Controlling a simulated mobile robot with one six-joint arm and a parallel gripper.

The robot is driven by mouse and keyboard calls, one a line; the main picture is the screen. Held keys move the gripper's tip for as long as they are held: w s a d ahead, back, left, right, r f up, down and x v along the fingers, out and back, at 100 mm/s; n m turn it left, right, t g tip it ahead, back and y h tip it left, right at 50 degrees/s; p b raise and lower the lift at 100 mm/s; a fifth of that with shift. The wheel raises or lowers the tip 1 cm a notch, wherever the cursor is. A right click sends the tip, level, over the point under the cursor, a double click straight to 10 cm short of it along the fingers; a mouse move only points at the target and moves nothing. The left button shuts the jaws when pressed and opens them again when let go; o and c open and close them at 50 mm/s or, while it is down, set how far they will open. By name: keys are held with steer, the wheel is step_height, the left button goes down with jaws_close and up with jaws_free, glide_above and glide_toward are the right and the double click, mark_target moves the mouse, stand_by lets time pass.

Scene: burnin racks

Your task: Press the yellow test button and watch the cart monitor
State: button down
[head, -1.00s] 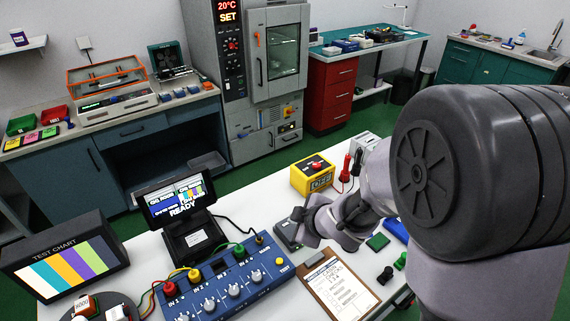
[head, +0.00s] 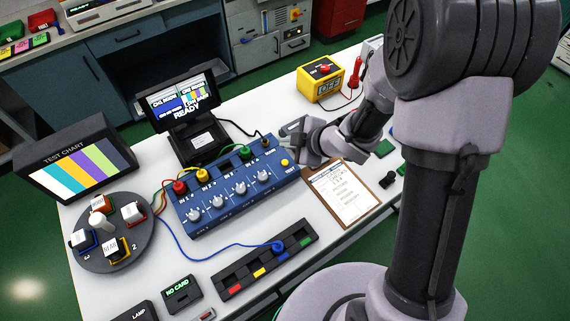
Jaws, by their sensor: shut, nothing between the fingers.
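The yellow test button (head: 285,162) sits at the right end of the blue switch box (head: 236,192), by the label TEST. My gripper (head: 287,130) is shut and empty. It appears just beyond the box's right end, above the button in the picture and apart from it; its exact height is hard to tell. The small black monitor (head: 182,101) stands behind the box. Its screen shows camera panels, colour bars and the word READY.
A test chart display (head: 78,163) and a turntable (head: 135,253) with several blocks stand left. A clipboard (head: 341,194) lies right of the blue box, a colour-marked strip (head: 266,266) in front.

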mark_target(287, 164)
step_height(287, 164, down, 6)
steer(key=b, duration=0.4)
steer(key=shift+b, duration=0.3)
stand_by(1.4)
steer(key=shift+f+b, duration=0.35)
steer(key=shift+f, duration=0.1)
steer(key=shift+f+b, duration=0.4)
steer(key=shift+f, duration=0.05)
stand_by(0.5)
steer(key=shift+r, duration=0.2)
steer(key=shift+r+p, duration=0.75)
steer(key=shift+p, duration=0.05)
step_height(287, 164, up, 5)
steer(key=p, duration=0.4)
